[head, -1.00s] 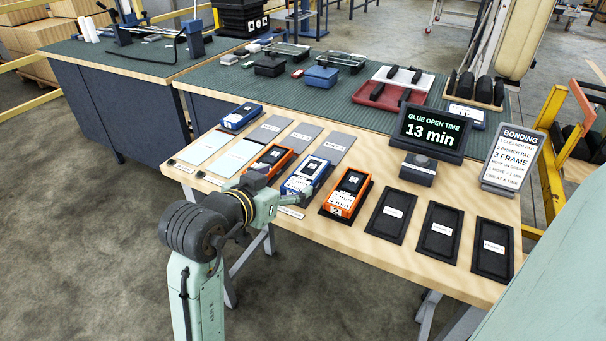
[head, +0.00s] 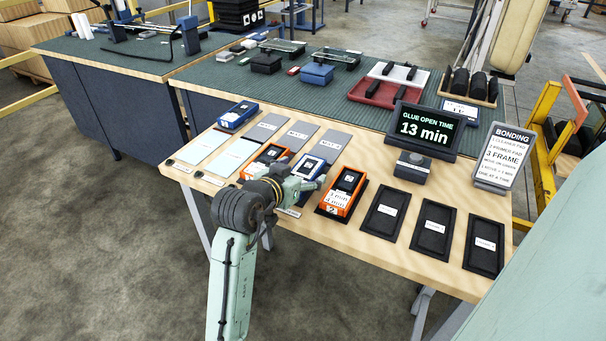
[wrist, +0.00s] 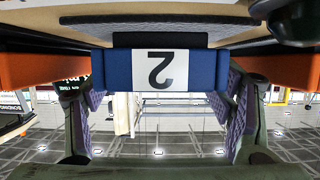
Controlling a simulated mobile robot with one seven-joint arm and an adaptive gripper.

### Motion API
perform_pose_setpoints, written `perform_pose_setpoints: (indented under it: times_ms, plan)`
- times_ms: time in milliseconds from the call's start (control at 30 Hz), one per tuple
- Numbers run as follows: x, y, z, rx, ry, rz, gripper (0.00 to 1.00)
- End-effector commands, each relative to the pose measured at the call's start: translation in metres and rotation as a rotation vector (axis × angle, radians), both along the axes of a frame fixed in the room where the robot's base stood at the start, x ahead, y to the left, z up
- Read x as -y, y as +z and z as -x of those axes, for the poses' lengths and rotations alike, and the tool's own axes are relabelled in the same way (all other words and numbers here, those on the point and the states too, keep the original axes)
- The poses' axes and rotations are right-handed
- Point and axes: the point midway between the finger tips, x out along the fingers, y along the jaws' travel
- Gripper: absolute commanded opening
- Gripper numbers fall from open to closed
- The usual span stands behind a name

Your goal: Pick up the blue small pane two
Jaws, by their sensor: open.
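The blue small pane two (head: 312,166) lies in a dark tray on the wooden bench, between two orange panes. In the wrist view, which looks upside down, its blue end with a white label reading 2 (wrist: 160,70) faces me. My gripper (head: 300,186) is at the pane's near end, low over the bench edge. In the wrist view my gripper (wrist: 165,103) is open, with one finger toward each side of the blue end. It holds nothing. I cannot tell whether the fingers touch the pane. My gripper hides the pane's near part in the head view.
One orange pane (head: 266,158) lies close left and another (head: 343,190) close right. Another blue pane (head: 239,113) lies at the back left. Several black trays (head: 432,230) on the right are empty. The timer display (head: 427,129) stands behind, reading 13 min.

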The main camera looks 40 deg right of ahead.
Motion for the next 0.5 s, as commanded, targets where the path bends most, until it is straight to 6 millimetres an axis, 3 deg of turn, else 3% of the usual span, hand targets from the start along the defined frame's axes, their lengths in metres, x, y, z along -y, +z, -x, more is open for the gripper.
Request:
perform_pose_setpoints:
  times_ms: [67, 500]
  plan:
    - [-0.0002, 0.0000, 0.0001, 0.000, 0.000, 0.000, 0.74]
    - [-0.0005, 0.0003, 0.0002, 0.000, 0.000, 0.000, 0.45]
